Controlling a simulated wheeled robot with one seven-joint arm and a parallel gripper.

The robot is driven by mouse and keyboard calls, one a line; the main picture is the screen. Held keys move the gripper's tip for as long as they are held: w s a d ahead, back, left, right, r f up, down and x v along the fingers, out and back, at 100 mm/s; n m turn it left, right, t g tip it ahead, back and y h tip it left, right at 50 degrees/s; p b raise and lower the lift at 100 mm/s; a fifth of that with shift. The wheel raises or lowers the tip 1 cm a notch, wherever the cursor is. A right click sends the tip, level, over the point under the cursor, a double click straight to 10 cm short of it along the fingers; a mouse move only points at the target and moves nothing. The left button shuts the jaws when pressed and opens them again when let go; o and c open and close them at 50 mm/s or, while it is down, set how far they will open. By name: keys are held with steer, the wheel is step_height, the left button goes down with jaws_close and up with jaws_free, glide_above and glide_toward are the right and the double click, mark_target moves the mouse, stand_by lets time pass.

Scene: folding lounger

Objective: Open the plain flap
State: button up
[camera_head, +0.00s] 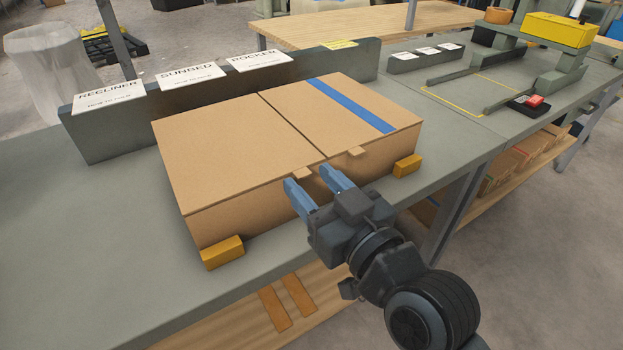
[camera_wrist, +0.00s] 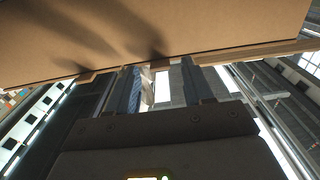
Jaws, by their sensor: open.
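A closed cardboard box lies on the grey bench. The plain flap (camera_head: 225,137) is the left half of its top, and it lies flat. The other flap (camera_head: 318,97), on the right, has a blue stripe (camera_head: 350,105) and also lies flat. A small tab (camera_head: 303,174) sticks out at the plain flap's front edge. A second tab (camera_head: 356,152) sits on the striped side. My gripper (camera_head: 308,176) is open at the box's front, its blue fingers around or near the left tab. The wrist view shows the cardboard (camera_wrist: 150,35) close beyond the fingers; contact is unclear.
Yellow-orange blocks (camera_head: 223,252) and (camera_head: 407,166) sit at the box's front corners. A grey rail with RECLINER, SUNBED and ROCKER cards (camera_head: 192,76) stands behind it. Grey fixtures and a yellow box (camera_head: 557,29) are at right. The bench left of the box is clear.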

steer(key=shift+w+a, duration=0.3)
steer(key=shift+w, duration=0.15)
jaws_close()
stand_by(0.5)
